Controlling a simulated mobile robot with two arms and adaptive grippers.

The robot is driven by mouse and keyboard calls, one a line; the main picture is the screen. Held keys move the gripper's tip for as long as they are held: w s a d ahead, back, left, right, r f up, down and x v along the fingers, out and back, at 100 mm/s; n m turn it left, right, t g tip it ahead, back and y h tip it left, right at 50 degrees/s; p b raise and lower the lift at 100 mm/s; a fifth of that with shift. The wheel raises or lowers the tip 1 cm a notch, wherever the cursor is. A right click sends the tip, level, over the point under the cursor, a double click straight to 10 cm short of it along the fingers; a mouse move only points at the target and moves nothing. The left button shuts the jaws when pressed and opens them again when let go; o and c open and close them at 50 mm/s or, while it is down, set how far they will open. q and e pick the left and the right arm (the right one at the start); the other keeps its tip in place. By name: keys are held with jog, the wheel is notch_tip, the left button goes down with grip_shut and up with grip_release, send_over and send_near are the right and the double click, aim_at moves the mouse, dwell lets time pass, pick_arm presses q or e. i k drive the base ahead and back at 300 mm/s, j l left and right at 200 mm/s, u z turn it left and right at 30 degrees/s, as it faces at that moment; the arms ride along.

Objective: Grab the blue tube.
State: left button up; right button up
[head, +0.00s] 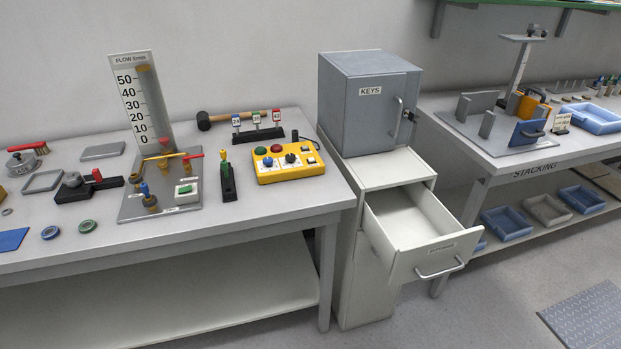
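Nothing in the head view stands out clearly as a blue tube. A small blue-topped fitting (145,190) stands on the flow panel (170,208) on the left table. Several small coloured pieces (606,81), some bluish, stand at the back right of the stacking table; they are too small to identify. Neither of my grippers is in view.
The left table (300,206) carries a yellow control box (290,175) and a mallet (204,121). A cabinet with an open, empty-looking drawer (430,255) juts into the floor space between the tables. The grey KEYS box (345,105) is shut. Blue trays (507,222) sit on the right lower shelf.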

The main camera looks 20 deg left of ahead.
aim_at(145, 188)
jog(key=u, duration=1.65)
